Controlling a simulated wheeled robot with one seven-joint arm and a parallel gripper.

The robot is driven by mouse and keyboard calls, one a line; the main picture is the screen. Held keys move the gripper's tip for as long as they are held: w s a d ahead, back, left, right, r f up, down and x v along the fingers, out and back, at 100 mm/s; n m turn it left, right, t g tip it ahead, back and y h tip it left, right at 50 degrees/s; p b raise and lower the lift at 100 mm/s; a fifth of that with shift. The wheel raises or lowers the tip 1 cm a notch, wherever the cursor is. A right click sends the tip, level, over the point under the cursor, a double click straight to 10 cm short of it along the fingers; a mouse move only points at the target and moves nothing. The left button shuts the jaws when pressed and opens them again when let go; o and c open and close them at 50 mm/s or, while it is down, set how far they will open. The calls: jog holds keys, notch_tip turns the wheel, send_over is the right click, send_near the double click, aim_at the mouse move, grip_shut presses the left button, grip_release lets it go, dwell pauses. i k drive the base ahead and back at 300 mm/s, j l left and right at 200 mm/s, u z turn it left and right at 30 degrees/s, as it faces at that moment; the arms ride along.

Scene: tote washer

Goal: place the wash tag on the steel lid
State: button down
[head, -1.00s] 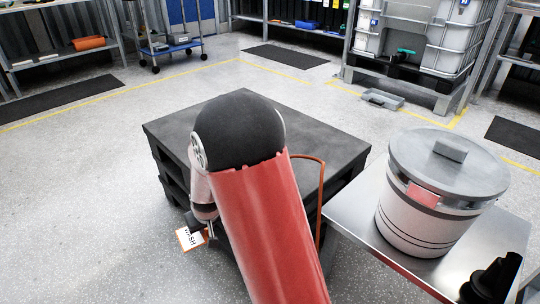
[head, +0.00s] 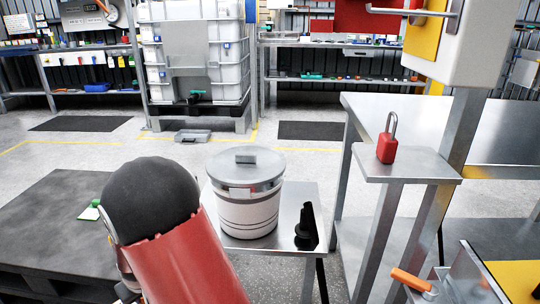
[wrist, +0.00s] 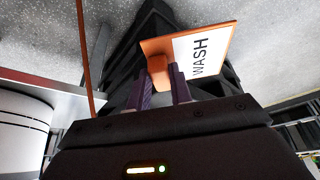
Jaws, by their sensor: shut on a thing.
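The wash tag (wrist: 207,52) is an orange plate with a white face reading WASH, in the wrist view. My gripper (wrist: 163,84) is shut on the tag's orange grip block, and the tag stands tilted beyond the fingertips. In the head view my arm hides the gripper and the tag. The steel lid (head: 238,174) is round and grey with a raised block handle. It sits on a white drum (head: 249,216) at the middle of the head view, to the right of my arm. Nothing lies on the lid beside its handle.
The drum stands on a small steel table (head: 285,238) with a black object (head: 306,229) beside it. A dark pallet-like platform (head: 45,215) at left carries a green and white item (head: 90,211). A red padlock (head: 387,148) stands on a steel post shelf at right.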

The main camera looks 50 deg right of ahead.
aim_at(243, 171)
jog(key=j+z, duration=0.15)
jog(key=z, duration=0.2)
jog(key=i+j+z, duration=0.1)
jog(key=z, duration=0.25)
jog(key=j+z, duration=0.2)
jog(key=z, duration=0.15)
